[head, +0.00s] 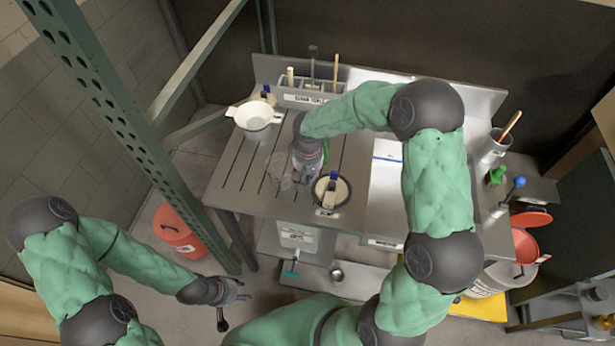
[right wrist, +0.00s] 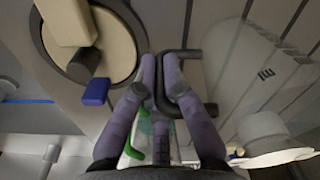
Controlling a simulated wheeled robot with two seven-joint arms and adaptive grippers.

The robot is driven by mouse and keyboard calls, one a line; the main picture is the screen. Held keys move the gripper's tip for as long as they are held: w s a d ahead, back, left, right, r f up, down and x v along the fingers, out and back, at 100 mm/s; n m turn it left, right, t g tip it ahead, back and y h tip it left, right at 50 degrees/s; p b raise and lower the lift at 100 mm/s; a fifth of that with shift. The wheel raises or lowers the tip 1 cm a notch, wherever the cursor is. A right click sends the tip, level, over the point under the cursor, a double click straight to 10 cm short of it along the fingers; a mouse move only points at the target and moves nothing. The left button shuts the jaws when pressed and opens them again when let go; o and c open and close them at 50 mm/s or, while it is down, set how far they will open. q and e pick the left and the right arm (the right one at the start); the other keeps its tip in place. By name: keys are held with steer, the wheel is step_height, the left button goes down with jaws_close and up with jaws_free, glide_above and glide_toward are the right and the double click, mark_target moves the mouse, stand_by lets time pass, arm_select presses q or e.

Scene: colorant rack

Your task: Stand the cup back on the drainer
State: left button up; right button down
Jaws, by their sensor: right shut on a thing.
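The cup is clear and see-through, with a dark handle. It shows faintly in the head view (head: 281,172) just left of my right gripper (head: 307,172), and larger in the right wrist view (right wrist: 240,78) with a small dark mark on its side. My right gripper (right wrist: 165,80) is shut on the cup's dark handle (right wrist: 205,92). The drainer (head: 235,178) is the slotted steel surface at the left of the bench, under the cup. I cannot tell whether the cup touches it or is tilted. My left gripper (head: 232,292) hangs low beside the bench, its jaws unclear.
A round tin with a brush across it (head: 330,191) stands close right of my right gripper. A white strainer bowl (head: 255,116) is at the drainer's back left. A tool rack (head: 310,92) stands behind. A green upright post (head: 120,110) rises at the left.

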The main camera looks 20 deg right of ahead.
steer(key=c, duration=1.3)
jaws_free()
steer(key=shift+f, duration=0.1)
steer(key=shift+c, duration=0.2)
steer(key=shift+r, duration=0.3)
step_height(320, 180, up, 12)
steer(key=shift+s+f+p, duration=0.1)
steer(key=shift+s+p, duration=0.05)
steer(key=shift+p, duration=0.85)
